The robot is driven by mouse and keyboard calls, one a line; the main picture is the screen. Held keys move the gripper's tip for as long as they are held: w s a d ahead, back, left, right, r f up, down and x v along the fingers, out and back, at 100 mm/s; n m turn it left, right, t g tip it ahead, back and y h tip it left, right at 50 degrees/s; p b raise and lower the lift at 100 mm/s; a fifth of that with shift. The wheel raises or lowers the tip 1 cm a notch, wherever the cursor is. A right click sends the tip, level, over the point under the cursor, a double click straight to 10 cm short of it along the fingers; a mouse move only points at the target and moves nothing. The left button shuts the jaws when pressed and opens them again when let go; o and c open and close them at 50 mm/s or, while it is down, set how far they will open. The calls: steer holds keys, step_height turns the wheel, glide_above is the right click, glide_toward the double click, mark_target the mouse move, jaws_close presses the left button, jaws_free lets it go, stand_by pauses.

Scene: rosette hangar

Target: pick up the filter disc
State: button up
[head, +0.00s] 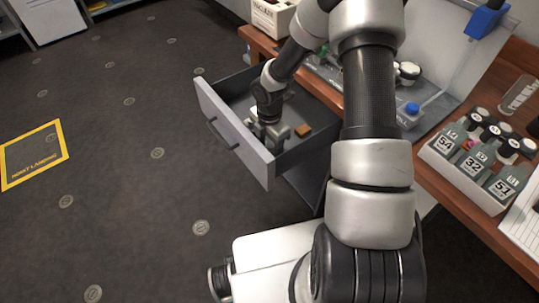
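My gripper (270,131) is down inside an open grey drawer (236,134), near its front wall. Its fingers are small and partly hidden by the wrist, so I cannot tell whether they are open or shut, or on anything. A small brown-orange block (304,130) lies in the drawer just right of my gripper. I cannot make out a filter disc for certain. A round white-topped object (408,71) stands on the bench, partly behind my arm; I cannot tell what it is.
The drawer sticks out from a wooden bench (470,215). On the bench are a tray of numbered bottles (463,183), a blue-capped bottle (411,111) and a white box (272,18). A yellow-edged floor mark (33,155) lies left. The dark floor between is clear.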

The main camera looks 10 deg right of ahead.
steer(key=shift+c, duration=0.3)
steer(key=c, duration=1.1)
steer(key=shift+r, duration=0.15)
